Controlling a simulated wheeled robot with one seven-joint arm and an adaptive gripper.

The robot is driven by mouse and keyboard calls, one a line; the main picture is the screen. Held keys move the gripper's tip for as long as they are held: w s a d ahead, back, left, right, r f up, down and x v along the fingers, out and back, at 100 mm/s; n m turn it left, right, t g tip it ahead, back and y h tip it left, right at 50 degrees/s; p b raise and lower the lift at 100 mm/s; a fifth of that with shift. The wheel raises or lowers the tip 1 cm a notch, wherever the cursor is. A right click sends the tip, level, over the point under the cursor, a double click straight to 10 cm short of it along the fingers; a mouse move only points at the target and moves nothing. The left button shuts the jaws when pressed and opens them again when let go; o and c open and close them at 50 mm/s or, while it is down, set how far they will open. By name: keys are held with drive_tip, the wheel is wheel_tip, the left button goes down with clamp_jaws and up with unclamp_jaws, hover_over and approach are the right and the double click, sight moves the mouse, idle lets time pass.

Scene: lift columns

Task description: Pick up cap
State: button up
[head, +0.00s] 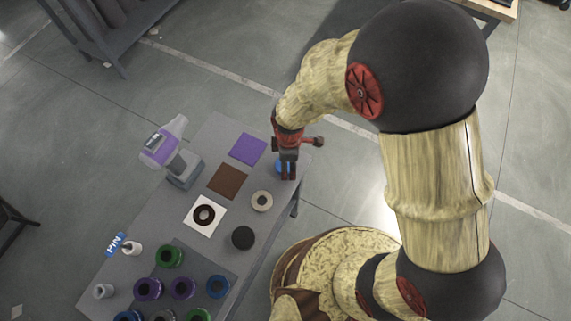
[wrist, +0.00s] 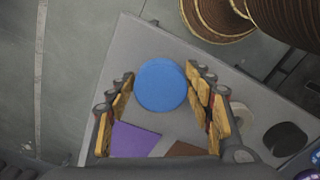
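A round blue disc, which looks like the cap (head: 279,167), lies on the far right end of the grey table. My gripper (head: 288,176) is over it and hides part of it in the head view. In the wrist view the blue cap (wrist: 161,84) shows whole between the two fingers of my gripper (wrist: 160,78). The fingers are spread, with a gap on each side of the cap, and hold nothing. How far the fingertips are above the table is hard to tell.
The grey table (head: 222,134) also holds a purple square (head: 248,149), a brown square (head: 227,181), a white square with a dark ring (head: 205,215), a beige ring (head: 262,201), a black disc (head: 243,238), a purple-and-white bottle-like device (head: 165,145) and several coloured rings.

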sight(289, 165)
drive_tip(key=c, duration=0.6)
drive_tip(key=shift+c, duration=0.5)
drive_tip(key=shift+r, duration=0.1)
drive_tip(key=shift+r, duration=0.55)
drive_tip(key=r, duration=0.1)
drive_tip(key=r+p, duration=0.1)
drive_tip(key=shift+s+r, duration=0.2)
drive_tip(key=shift+r, duration=0.15)
drive_tip(key=s+d+r+p, duration=0.2)
drive_tip(key=s+r, duration=0.3)
drive_tip(key=s, duration=0.1)
drive_tip(key=s+d+r+p, duration=0.2)
drive_tip(key=s+r+p, duration=0.1)
drive_tip(key=s+r, duration=0.3)
drive_tip(key=shift+s+d, duration=0.25)
drive_tip(key=shift+s, duration=0.15)
drive_tip(key=shift+f, duration=0.1)
